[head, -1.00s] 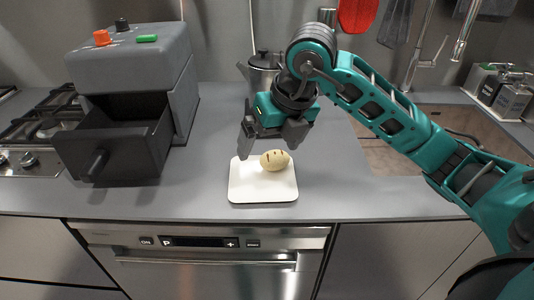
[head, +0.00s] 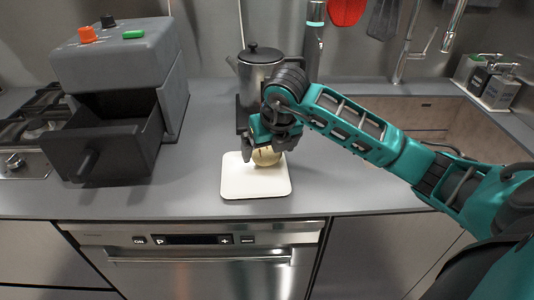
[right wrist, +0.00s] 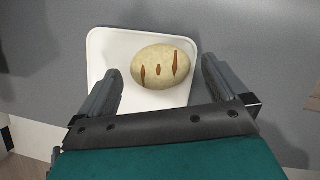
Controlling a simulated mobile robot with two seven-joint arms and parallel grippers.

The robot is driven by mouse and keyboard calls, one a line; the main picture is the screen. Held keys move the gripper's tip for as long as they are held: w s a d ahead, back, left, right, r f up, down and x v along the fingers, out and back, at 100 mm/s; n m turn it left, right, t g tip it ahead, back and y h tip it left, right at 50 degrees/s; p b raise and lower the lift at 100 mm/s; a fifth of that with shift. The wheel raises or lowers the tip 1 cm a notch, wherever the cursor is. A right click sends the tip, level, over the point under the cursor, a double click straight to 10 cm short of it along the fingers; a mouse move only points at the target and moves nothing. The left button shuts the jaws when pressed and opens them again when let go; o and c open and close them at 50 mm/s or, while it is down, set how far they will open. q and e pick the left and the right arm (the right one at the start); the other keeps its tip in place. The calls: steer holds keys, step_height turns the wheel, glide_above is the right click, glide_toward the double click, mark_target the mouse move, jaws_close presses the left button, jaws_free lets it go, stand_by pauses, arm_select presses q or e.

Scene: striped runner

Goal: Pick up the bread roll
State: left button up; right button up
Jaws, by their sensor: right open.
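The bread roll (head: 266,158) is pale and oval with dark slash marks, and lies on a white board (head: 255,186) on the counter. My right gripper (head: 265,152) is low over the roll in the head view and hides part of it. In the right wrist view the roll (right wrist: 161,66) is ahead of the open jaws of my right gripper (right wrist: 165,85), roughly between their lines, on the white board (right wrist: 110,50). The fingers hold nothing. My left gripper is out of view.
A dark grey box with an open drawer (head: 105,145) stands on the left of the counter beside the stove. A metal kettle (head: 262,70) stands behind my right gripper. The sink (head: 480,135) is at the right. The counter in front of the board is clear.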

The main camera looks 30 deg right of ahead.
steer(key=shift+w+f, duration=0.25)
steer(key=shift+f, duration=0.45)
steer(key=shift+c, duration=0.5)
steer(key=c, duration=1)
steer(key=shift+r, duration=0.15)
